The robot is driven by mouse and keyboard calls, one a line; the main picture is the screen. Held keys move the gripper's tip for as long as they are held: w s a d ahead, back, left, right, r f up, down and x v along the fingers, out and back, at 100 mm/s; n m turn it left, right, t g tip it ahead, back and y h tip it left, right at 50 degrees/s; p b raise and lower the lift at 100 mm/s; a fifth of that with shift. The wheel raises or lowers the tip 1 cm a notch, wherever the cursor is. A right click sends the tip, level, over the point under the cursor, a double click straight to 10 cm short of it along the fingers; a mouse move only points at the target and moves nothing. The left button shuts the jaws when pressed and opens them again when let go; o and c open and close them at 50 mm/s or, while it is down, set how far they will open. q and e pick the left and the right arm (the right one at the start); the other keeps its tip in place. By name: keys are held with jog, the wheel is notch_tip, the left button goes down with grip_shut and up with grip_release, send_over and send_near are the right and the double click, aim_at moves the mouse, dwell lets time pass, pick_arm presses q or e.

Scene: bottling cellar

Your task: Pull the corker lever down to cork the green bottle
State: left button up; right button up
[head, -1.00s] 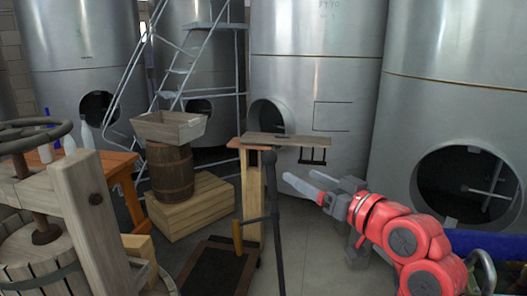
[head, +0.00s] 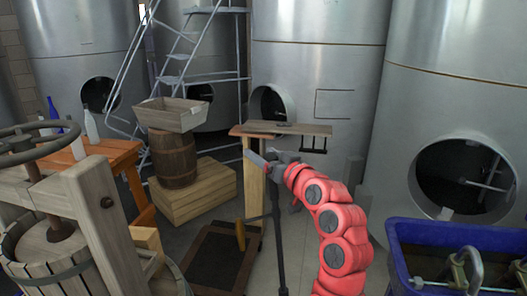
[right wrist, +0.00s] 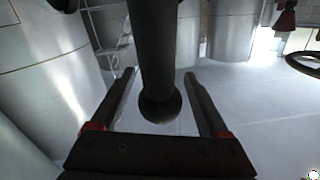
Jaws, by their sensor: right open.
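A dark rod (head: 277,230), which looks like the corker lever, stands nearly upright in front of a wooden post (head: 254,190). My right gripper (head: 262,160) is at its top end and hides that end in the head view. In the right wrist view, a thick dark bar with a rounded end (right wrist: 158,60) lies between my two open fingers (right wrist: 163,98). There are gaps on both sides, so the fingers are not shut on it. I cannot make out the green bottle in either view. My left gripper is not in view.
A wooden shelf (head: 300,129) tops the post just behind my gripper. A blue crate (head: 445,238) with metal parts is at the lower right. A wooden press (head: 95,220) stands at left, and a barrel (head: 173,158) on a wooden box (head: 205,190) behind.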

jog(key=shift+f, duration=0.1)
grip_shut()
dwell(0.3)
dwell(1.1)
